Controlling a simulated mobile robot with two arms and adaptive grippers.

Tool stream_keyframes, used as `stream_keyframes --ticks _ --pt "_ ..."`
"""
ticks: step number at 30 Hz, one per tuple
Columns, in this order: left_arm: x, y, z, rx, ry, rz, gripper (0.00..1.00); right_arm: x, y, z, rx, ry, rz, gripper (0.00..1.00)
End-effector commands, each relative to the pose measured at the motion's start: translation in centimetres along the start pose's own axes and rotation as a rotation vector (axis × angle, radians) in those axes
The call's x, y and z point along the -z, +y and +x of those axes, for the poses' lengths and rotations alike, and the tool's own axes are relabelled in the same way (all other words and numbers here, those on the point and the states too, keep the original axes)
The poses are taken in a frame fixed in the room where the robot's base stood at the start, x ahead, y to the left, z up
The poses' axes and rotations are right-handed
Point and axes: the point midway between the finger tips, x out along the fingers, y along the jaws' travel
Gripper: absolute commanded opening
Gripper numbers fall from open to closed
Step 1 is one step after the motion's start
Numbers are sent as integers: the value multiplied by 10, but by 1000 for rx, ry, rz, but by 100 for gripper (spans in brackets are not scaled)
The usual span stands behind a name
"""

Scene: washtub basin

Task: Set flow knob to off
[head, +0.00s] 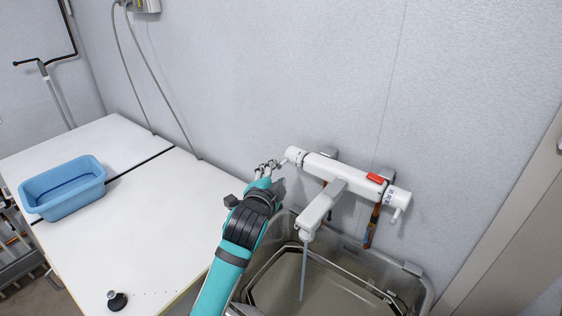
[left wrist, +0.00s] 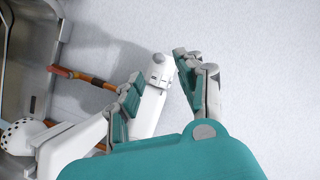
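A white wall-mounted faucet (head: 345,178) spans the wall above the basin. At its left end is a knob (head: 294,155) with a small lever; it also shows in the left wrist view (left wrist: 158,72). At its right end is another knob with a lever (head: 396,205). A thin stream of water (head: 303,272) runs from the spout (head: 318,208). My left gripper (head: 268,166) is just left of the left-end knob. In the left wrist view its fingers (left wrist: 156,88) are apart, with the knob appearing between them; contact cannot be told. My right gripper is not in view.
A metal basin (head: 425,285) lies below the faucet. A white counter (head: 140,225) to the left holds a blue tub (head: 62,188) and a small black-topped object (head: 117,300). A red button (head: 375,178) sits on the faucet. The wall is close behind.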

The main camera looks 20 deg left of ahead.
Motion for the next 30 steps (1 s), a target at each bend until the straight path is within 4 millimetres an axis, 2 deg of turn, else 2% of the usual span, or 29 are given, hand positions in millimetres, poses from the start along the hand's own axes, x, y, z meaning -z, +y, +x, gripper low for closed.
stream_keyframes --ticks 3,9,15,23,30 --pt "1 -2 26 -1 -2 -1 37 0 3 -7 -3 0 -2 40" --pt "0 -1 56 0 -1 -1 37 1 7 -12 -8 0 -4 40" --pt "0 0 67 0 -1 -1 37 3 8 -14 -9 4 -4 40" --pt "0 0 68 0 0 -1 37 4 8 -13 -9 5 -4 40" --pt "0 0 68 0 0 -1 7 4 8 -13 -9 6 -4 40"
